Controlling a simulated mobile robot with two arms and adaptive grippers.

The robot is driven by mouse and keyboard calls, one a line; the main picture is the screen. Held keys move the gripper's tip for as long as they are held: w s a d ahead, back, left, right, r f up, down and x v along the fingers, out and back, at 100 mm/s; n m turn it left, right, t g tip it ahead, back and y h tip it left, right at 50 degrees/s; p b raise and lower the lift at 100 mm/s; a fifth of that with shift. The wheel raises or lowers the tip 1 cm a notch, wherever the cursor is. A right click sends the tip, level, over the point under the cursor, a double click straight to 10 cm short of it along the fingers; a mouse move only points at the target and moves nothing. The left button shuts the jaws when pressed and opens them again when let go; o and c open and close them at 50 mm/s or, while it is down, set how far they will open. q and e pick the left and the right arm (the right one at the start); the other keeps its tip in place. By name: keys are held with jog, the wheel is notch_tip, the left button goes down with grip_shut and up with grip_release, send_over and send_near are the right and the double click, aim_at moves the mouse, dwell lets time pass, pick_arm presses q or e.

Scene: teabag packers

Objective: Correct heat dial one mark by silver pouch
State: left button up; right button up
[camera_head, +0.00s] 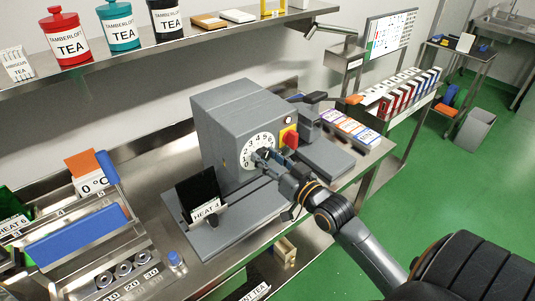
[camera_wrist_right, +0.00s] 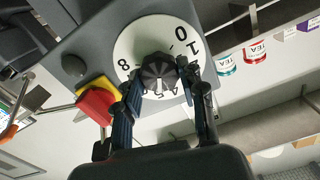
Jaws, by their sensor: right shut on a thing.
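The grey sealer (camera_head: 222,115) stands on the steel bench in the head view, with a white numbered heat dial (camera_head: 249,147) on its front. In the right wrist view the dial (camera_wrist_right: 134,45) shows 0, 1 and 8 clearly; the lower numbers are partly covered. My right gripper (camera_head: 262,156) is shut on the dial's black knob (camera_wrist_right: 158,70), one finger on each side. A pale line on the knob points down in the wrist view, near about 5; the exact mark is unclear. A dark pouch (camera_head: 198,188) leans upright before the sealer, behind a HEAT 4 card (camera_head: 206,209). My left gripper is not in view.
A red button (camera_head: 291,139) on a yellow plate sits close beside the dial; it also shows in the wrist view (camera_wrist_right: 97,104). A second grey device (camera_head: 325,153) stands right of the sealer. A blue-topped rack (camera_head: 78,236) is at left. Tea tins (camera_head: 69,38) line the shelf above.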

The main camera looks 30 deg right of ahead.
jog(key=shift+m, duration=0.4)
jog(key=o, duration=1.2)
jog(key=s, duration=0.8)
jog(key=s+d, duration=0.1)
jog(key=s, duration=0.3)
